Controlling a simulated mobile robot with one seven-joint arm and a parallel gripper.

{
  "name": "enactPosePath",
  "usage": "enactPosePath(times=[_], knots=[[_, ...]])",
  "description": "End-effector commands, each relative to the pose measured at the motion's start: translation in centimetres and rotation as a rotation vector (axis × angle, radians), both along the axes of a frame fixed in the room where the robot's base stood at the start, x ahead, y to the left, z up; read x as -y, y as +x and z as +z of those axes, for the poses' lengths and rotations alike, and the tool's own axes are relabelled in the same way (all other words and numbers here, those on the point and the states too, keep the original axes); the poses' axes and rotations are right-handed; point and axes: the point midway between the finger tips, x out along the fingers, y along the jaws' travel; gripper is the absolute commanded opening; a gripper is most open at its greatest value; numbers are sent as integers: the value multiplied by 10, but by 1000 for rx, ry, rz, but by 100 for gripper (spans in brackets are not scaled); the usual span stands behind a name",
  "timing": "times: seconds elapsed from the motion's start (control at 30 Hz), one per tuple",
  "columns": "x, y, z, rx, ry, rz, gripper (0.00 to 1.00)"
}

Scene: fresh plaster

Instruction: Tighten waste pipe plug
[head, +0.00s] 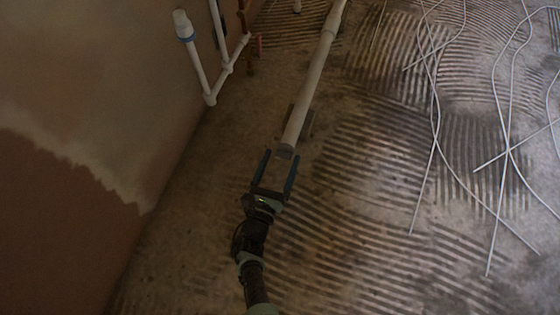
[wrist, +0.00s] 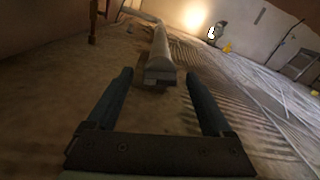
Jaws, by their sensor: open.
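A pale waste pipe (head: 314,85) lies along the floor, running away from me beside the wall. A grey plug (head: 285,151) closes its near end. In the wrist view the plug (wrist: 160,75) faces me, just beyond and between my fingertips. My gripper (head: 279,154) is open, with one finger to each side of the plug's line. The gripper also shows in the wrist view (wrist: 163,85). I cannot tell whether a finger touches the plug. Nothing is held between the fingers.
White upright pipes (head: 196,65) stand by the wall (head: 90,90) at the left. Several loose white cables (head: 436,110) lie on the ridged floor at the right. A ladder (wrist: 298,62) shows at the far right of the wrist view.

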Motion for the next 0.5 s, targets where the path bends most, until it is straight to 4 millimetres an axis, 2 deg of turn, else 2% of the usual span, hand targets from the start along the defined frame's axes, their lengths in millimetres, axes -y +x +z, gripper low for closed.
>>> enactPosePath(times=[0.23, 0.5], knots=[[0, 1, 1, 0, 0, -1, 83], [0, 0, 0, 0, 0, -1, 35]])
